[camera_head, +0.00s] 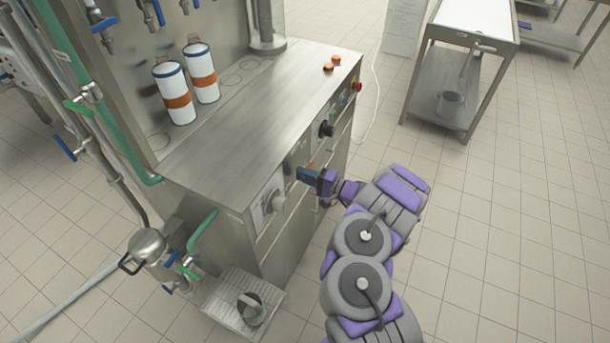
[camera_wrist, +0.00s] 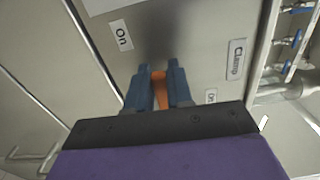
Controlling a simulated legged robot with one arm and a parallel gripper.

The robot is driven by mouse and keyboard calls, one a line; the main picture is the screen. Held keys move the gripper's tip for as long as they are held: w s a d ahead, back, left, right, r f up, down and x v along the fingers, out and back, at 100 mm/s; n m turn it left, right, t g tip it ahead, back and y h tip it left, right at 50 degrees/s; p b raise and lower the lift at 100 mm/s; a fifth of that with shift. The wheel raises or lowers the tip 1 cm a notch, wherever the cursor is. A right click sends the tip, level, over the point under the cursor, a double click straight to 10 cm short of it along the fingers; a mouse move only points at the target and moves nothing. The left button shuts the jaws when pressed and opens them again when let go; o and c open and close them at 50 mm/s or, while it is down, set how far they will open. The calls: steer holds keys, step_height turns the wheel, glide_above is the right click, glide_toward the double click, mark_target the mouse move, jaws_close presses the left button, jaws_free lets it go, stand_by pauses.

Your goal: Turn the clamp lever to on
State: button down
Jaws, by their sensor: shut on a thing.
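The orange clamp lever (camera_wrist: 159,90) sits between the two blue fingers of my gripper (camera_wrist: 158,73) in the wrist view. The fingers are closed on it from both sides and hide part of it.
The steel machine counter (camera_head: 250,115) holds two white canisters with orange bands (camera_head: 178,95). A steel table (camera_head: 475,20) stands at upper right. The tiled floor on the right is clear.

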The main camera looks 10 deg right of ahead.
steer(key=shift+s+f+n, duration=0.1)
steer(key=shift+f+n, duration=0.25)
steer(key=shift+n, duration=0.05)
steer(key=c, duration=1.1)
jaws_free()
steer(key=shift+a, duration=0.1)
steer(key=shift+r, duration=0.1)
steer(key=shift+d, duration=0.25)
steer(key=p+v, duration=0.3)
steer(key=v, duration=1.4)
steer(key=shift+p, duration=0.35)
steer(key=shift+a, duration=0.15)
